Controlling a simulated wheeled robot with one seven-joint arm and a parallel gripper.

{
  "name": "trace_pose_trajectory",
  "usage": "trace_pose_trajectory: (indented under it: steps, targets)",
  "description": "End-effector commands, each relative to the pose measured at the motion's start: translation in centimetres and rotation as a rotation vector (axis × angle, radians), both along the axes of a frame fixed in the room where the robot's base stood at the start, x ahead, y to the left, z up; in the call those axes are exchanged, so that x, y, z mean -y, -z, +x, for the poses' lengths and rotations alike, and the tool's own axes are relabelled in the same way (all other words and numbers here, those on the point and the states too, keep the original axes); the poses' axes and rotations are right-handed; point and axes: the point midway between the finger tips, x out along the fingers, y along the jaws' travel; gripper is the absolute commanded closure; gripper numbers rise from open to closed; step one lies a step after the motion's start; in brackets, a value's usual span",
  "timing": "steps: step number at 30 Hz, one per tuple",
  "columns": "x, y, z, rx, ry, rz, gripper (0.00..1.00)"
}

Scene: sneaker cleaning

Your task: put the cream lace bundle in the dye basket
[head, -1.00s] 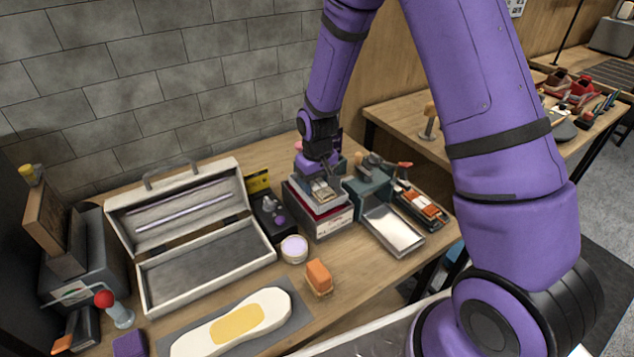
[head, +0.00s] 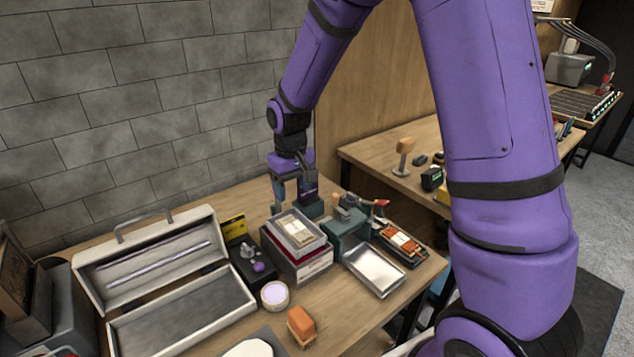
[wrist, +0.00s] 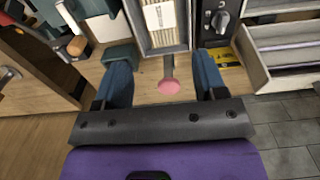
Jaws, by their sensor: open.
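A cream bundle (head: 294,227) with a pale band lies in a shallow grey open container (head: 318,240), on top of a red and grey box (head: 305,269). I cannot tell for certain whether this container is the dye basket. In the wrist view the cream bundle (wrist: 160,16) shows at the top middle, inside the container's walls, ahead of my fingers. My gripper (head: 294,200) is behind the container, near the wall side of the bench. Its two blue fingers (wrist: 162,75) are spread apart with nothing held between them.
A pink-ended handle (wrist: 170,87) points towards my gripper from below the container. The open toolbox (head: 165,270) is to the left, with a yellow card (head: 233,227) beside it. A teal block (head: 346,222) and a metal tray (head: 375,270) stand to the right.

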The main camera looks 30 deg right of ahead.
Motion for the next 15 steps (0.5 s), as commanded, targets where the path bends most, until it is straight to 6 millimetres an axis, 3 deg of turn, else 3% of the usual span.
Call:
trace_pose_trajectory:
  steps: [4,7,15]
  targets:
    - [0.1,-0.6,-0.2,0.006,0.002,0.000,0.35]
    - [0.5,-2.2,-0.8,0.026,0.010,0.001,0.35]
    - [2.4,-10.2,-5.3,0.124,0.051,0.008,0.35]
